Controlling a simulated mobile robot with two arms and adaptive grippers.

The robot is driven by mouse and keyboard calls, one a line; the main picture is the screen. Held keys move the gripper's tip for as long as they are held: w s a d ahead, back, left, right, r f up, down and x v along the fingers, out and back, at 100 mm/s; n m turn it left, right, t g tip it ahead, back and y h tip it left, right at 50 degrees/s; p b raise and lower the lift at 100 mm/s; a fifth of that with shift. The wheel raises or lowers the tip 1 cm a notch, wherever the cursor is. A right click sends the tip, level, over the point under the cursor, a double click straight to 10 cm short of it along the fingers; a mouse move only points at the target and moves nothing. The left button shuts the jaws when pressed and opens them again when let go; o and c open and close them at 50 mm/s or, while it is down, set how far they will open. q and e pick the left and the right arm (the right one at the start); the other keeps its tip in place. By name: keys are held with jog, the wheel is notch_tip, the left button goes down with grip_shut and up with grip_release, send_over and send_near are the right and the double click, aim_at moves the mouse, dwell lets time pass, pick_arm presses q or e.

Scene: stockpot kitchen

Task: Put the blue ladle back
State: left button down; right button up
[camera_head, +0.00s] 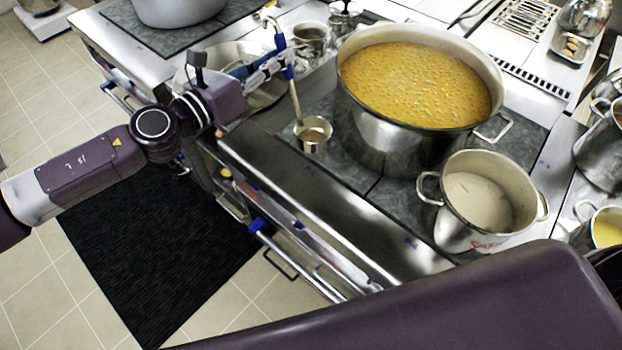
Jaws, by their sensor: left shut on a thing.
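The blue ladle (297,100) hangs nearly upright, with blue on the upper part of its handle and a steel bowl at its lower end. My left gripper (284,60) is shut on the ladle's handle near the top. The ladle's bowl (313,134) is to the left of the large pot of orange-yellow soup (415,85), over the stove's front edge area. I cannot tell whether the bowl touches the stove. My right gripper is not in view.
A smaller steel pot (480,205) with pale contents stands in front of the large pot. A wide steel bowl (232,52) is behind my left gripper. A small steel pot (312,36) stands behind the ladle. More pots stand at the right edge.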

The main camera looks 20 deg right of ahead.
pick_arm(q)
notch_tip(320, 180, down, 19)
jog(key=b, duration=0.4)
jog(key=shift+w+f, duration=0.15)
jog(key=shift+f, duration=0.2)
jog(key=c, duration=2)
grip_release()
jog(key=shift+o, duration=0.2)
jog(key=shift+r, duration=0.1)
